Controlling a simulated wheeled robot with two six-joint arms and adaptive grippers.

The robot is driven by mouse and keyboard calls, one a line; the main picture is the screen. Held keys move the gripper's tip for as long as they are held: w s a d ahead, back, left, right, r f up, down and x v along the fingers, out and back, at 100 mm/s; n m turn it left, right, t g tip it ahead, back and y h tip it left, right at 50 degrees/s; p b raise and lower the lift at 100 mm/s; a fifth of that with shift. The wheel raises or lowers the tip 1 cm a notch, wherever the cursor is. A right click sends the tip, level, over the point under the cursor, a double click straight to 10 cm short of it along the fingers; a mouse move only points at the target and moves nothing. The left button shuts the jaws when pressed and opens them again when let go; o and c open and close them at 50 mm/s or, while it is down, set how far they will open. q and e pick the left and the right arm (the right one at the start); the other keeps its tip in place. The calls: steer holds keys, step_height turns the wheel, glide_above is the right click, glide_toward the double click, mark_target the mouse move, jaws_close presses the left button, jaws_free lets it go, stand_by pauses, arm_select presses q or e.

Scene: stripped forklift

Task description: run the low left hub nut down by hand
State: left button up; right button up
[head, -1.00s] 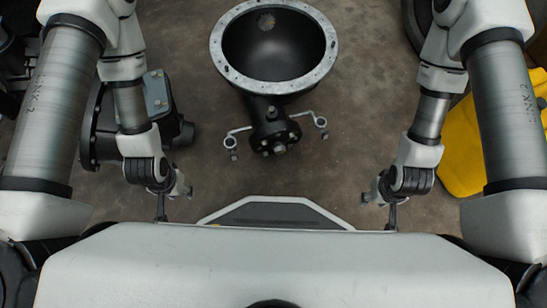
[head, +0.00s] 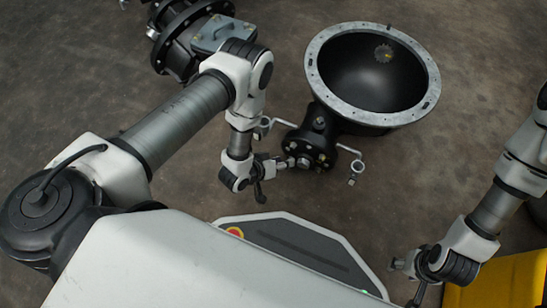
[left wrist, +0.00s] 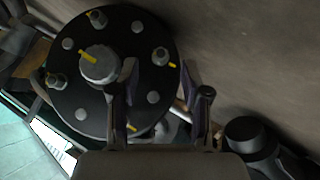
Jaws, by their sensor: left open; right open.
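The hub (head: 310,148) is a black round plate on the narrow end of a black casting. The left wrist view shows the hub face (left wrist: 112,65) with a large grey centre nut (left wrist: 100,65). Smaller nuts with yellow marks sit around it, such as the top one (left wrist: 97,19), the right one (left wrist: 160,56) and the left one (left wrist: 56,80). A yellow mark near the lower edge is partly behind a finger; I cannot tell which nut is the low left one. My left gripper (head: 278,162) is open at the hub's left side. My right gripper (head: 396,264) is open, away from it.
The casting's grey-rimmed bowl (head: 434,82) opens upward behind the hub. Bent rods with ring ends stick out at its left (head: 263,128) and right (head: 357,166). Another black flanged part (head: 178,45) lies at the upper left. A yellow object (head: 505,282) is at lower right. Bare floor surrounds them.

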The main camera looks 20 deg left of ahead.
arm_select(q)
steer(key=shift+b+x, duration=0.35)
steer(key=shift+x, duration=0.85)
steer(key=shift+r, duration=0.1)
jaws_close()
steer(key=shift+c, duration=1.2)
jaws_free()
